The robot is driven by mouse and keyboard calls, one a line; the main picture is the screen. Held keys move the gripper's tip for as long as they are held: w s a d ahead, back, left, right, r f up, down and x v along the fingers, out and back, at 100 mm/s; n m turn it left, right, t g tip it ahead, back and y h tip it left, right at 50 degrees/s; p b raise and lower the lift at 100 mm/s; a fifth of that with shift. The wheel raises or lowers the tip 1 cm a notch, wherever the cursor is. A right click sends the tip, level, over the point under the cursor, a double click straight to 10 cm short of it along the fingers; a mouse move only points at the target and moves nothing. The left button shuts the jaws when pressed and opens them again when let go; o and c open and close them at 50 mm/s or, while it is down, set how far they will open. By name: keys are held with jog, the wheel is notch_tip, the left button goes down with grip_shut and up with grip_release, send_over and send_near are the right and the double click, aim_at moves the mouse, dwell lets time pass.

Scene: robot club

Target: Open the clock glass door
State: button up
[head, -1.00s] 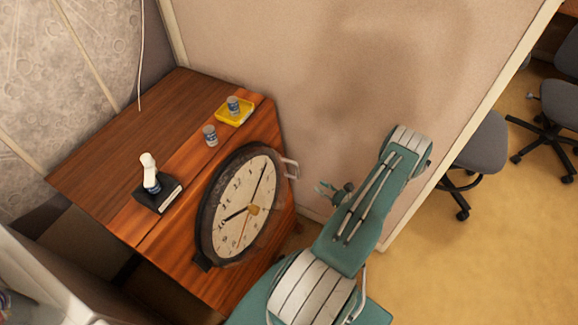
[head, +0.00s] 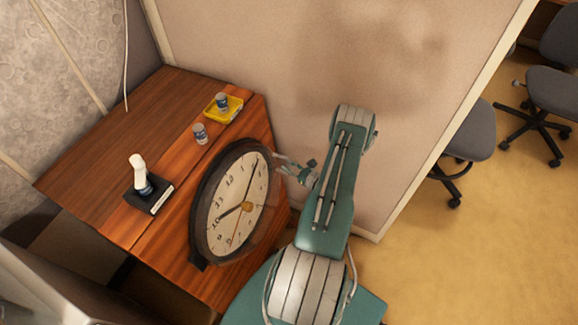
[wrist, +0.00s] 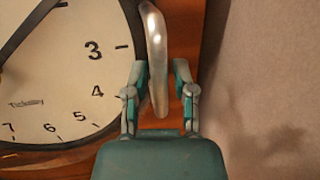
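The round clock (head: 232,212) has a dark rim and a cream face, and sits at the front of the wooden cabinet. Its glass front is see-through; I cannot tell if the door stands slightly ajar. A curved silver handle (wrist: 156,55) is at the clock's right edge. My gripper (wrist: 158,75) is open, with one finger on each side of the handle's lower part. The fingers look apart from the bar, with a clearer gap on the right. In the head view my gripper (head: 290,170) is at the clock's right side, and it partly hides the handle.
On the cabinet top (head: 100,160) are a dark block with a white-topped object (head: 142,180), a small can (head: 200,134) and a yellow tray (head: 232,112) with another can. A partition wall (head: 270,60) stands close on the right. Office chairs (head: 470,130) are beyond it.

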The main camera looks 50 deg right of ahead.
grip_shut()
